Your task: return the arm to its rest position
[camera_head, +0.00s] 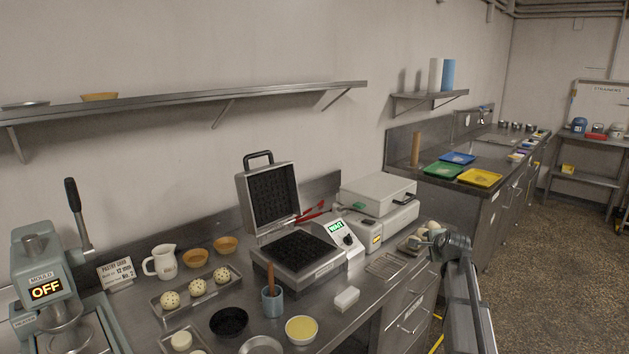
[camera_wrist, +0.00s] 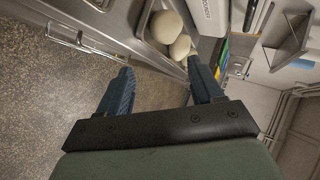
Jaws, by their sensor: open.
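My gripper (camera_wrist: 160,85) is open and empty in the wrist view, its two dark blue fingers spread apart. Between and beyond the fingers are the speckled floor and the steel counter front. In the head view my arm rises at the lower right, with my gripper end (camera_head: 430,243) by the counter's right end, close to a tray of pale round pieces. Whether it touches anything there I cannot tell. The pale round pieces (camera_wrist: 169,27) also show in their tray in the wrist view, beyond the fingers.
The steel counter (camera_head: 350,318) carries an open waffle iron (camera_head: 297,250), a closed press (camera_head: 378,193), a white jug (camera_head: 161,262) and several bowls. A drawer handle (camera_wrist: 85,43) juts from the counter front near my gripper. The floor (camera_head: 540,270) on the right is clear.

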